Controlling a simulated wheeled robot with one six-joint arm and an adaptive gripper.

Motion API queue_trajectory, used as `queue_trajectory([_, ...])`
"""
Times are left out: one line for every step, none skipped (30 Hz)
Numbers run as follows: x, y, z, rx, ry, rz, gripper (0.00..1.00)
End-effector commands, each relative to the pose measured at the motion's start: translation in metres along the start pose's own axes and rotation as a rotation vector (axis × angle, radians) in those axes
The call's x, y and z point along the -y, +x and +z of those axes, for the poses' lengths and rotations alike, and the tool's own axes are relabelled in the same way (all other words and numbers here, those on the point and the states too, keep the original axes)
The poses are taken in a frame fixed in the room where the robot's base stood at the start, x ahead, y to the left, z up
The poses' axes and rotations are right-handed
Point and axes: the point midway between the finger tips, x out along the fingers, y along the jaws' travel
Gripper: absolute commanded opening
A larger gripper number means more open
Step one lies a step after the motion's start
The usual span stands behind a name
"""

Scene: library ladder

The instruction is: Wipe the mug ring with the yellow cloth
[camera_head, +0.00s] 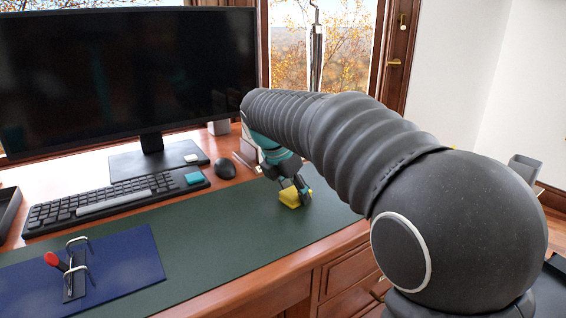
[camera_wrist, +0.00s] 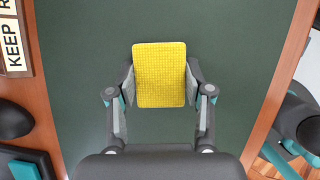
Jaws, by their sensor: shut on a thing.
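The yellow cloth (camera_wrist: 160,72) is a folded, textured pad between the two fingers of my gripper (camera_wrist: 160,88) in the wrist view. My gripper is shut on its sides. In the head view the yellow cloth (camera_head: 291,198) is at the green desk mat (camera_head: 225,230), under my gripper (camera_head: 298,190), near the mat's right part. I cannot tell whether it touches the mat. No mug ring shows in either view; it may be hidden under the cloth or behind my arm.
A keyboard (camera_head: 110,200), a mouse (camera_head: 225,168) and a monitor (camera_head: 130,70) stand on the desk. A blue folder (camera_head: 125,262) with a metal clip and a red-handled item lies front left. A "KEEP" sign (camera_wrist: 12,45) stands beside the mat. The mat's middle is clear.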

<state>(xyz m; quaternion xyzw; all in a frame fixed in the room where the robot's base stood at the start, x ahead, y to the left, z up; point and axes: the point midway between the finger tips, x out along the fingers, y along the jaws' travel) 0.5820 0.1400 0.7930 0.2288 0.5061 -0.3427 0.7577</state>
Motion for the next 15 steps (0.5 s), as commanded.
queue_trajectory([-0.002,-0.001,-0.003,-0.001,0.000,-0.001,0.18])
queue_trajectory([-0.003,-0.001,-0.004,-0.001,0.001,-0.001,0.18])
queue_trajectory([-0.004,-0.002,-0.006,-0.001,0.003,-0.001,0.18])
queue_trajectory([-0.005,-0.002,-0.007,-0.001,0.004,-0.002,0.18])
queue_trajectory([-0.006,-0.003,-0.008,-0.001,0.005,-0.003,0.18])
queue_trajectory([-0.007,-0.003,-0.010,-0.001,0.006,-0.004,0.18])
queue_trajectory([-0.008,-0.005,-0.009,-0.001,0.008,-0.004,0.18])
queue_trajectory([-0.007,-0.006,-0.008,0.000,0.009,-0.005,0.18])
queue_trajectory([-0.007,-0.014,-0.004,0.001,0.010,-0.001,0.18])
queue_trajectory([-0.008,-0.021,-0.002,0.001,0.011,0.001,0.18])
queue_trajectory([-0.008,-0.027,0.000,0.001,0.009,0.001,0.18])
queue_trajectory([-0.008,-0.029,-0.001,0.000,0.006,-0.001,0.18])
queue_trajectory([-0.008,-0.031,0.000,0.000,0.004,-0.001,0.18])
queue_trajectory([-0.008,-0.034,0.000,0.000,0.003,-0.001,0.18])
queue_trajectory([-0.009,-0.038,0.001,0.000,0.002,0.001,0.18])
